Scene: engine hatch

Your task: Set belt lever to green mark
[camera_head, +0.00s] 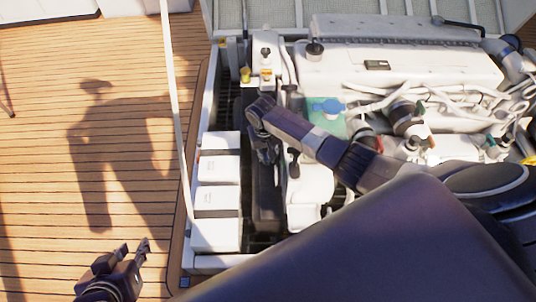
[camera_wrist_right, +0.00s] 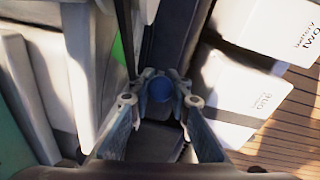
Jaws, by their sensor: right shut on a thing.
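In the right wrist view, my right gripper (camera_wrist_right: 161,77) has its fingertips closed around the blue round knob (camera_wrist_right: 160,89), which I take to be the end of the belt lever. The lever's arm is not clearly visible. The green mark (camera_wrist_right: 119,55) is a bright strip on the pale panel, up and left of the knob and apart from it. In the head view, my right gripper (camera_head: 268,153) points down beside the engine's near-left side; the knob and mark are hidden there. My left gripper (camera_head: 128,249) is open and empty above the deck at lower left.
White battery boxes (camera_head: 217,202) stand left of the gripper, also in the right wrist view (camera_wrist_right: 247,88). The white engine (camera_head: 400,70) with hoses fills the right side. A thin pale pole (camera_head: 173,90) rises along the hatch edge. The wooden deck (camera_head: 50,150) is clear.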

